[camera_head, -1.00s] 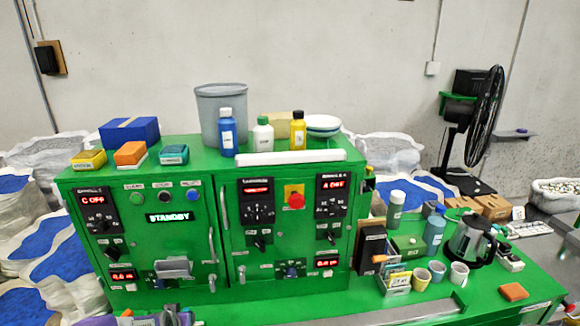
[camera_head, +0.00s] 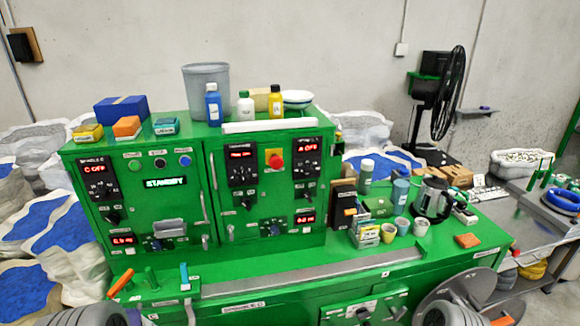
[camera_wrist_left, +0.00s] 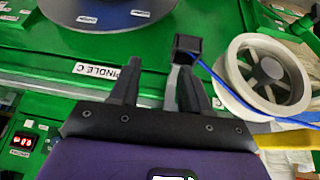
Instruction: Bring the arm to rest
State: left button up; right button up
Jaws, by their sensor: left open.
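In the left wrist view my left gripper (camera_wrist_left: 157,82) is open, with nothing visible between its two dark fingers. A small black block (camera_wrist_left: 187,45) appears at the tip of the right finger; I cannot tell whether they touch. The blue cable (camera_wrist_left: 222,82) runs from beside this block across a white spool (camera_wrist_left: 238,78) on the right. In the head view neither gripper shows. Rounded grey parts, probably my own arms, show at the bottom edge.
A green control cabinet (camera_head: 140,215) stands on the green bench (camera_head: 455,262), with bottles and boxes on top. A kettle (camera_head: 432,200) and cups stand right of it. A grey table (camera_head: 520,225) at far right carries a blue ring (camera_head: 562,200).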

pick_arm(q)
jog(key=s+d+f+g+h, duration=0.2)
jog(key=s+d+f+g, duration=0.1)
jog(key=s+d+f, duration=0.55)
jog(key=s+d+f+g+h, duration=0.25)
jog(key=s+d+f, duration=0.25)
jog(key=s+d, duration=0.55)
notch_tip(320, 180, down, 11)
jog(key=a+b, duration=0.2)
jog(key=b, duration=0.9)
jog(key=shift+a+r+n+t, duration=0.15)
jog(key=shift+n+t, duration=0.15)
jog(key=shift+t, duration=0.05)
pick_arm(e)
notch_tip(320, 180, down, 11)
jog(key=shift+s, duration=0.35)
